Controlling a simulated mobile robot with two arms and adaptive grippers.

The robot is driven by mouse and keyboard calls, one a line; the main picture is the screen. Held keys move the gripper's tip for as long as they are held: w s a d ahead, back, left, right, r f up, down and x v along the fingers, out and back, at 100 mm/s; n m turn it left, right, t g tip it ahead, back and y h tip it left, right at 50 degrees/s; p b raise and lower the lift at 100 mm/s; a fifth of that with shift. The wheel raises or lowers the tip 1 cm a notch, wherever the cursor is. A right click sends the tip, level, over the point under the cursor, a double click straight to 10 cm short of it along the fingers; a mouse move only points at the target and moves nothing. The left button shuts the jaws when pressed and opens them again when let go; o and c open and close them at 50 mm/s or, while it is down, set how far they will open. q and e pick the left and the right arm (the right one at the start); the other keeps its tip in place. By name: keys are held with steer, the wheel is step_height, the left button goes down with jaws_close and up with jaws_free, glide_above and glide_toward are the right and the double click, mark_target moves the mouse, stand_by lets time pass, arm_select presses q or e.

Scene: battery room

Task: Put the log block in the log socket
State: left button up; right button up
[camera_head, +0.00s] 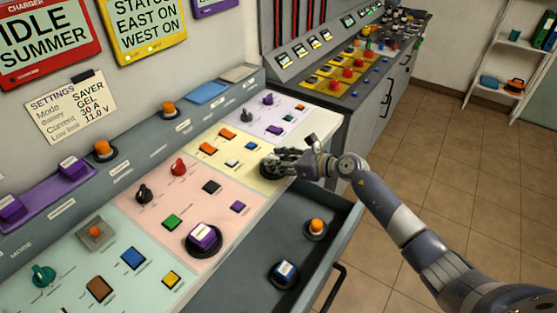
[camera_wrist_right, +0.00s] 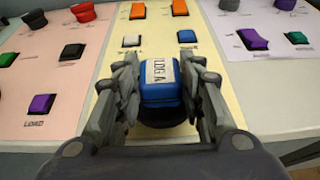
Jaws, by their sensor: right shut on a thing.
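My right gripper (camera_head: 280,163) is over the front edge of the yellow panel. In the right wrist view its fingers are shut on a blue block (camera_wrist_right: 162,90) with a white label that seems to read "LOG A". A dark round socket (camera_wrist_right: 158,134) shows just under the block at the front of the yellow panel. I cannot tell whether the block is fully seated in it. In the head view the gripper hides the block and most of the socket. My left gripper is not in view.
An open drawer (camera_head: 247,290) below the panels holds another blue labelled block (camera_head: 284,272) and an orange knob (camera_head: 316,226). A purple labelled block (camera_head: 204,237) stands in a round socket on the pink panel.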

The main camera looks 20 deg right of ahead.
steer(key=shift+f, duration=0.3)
steer(key=o, duration=1.1)
steer(key=shift+r, duration=0.1)
steer(key=shift+c, duration=0.2)
steer(key=shift+r, duration=0.2)
steer(key=b+v, duration=0.2)
steer(key=v, duration=1)
steer(key=shift+s, duration=0.1)
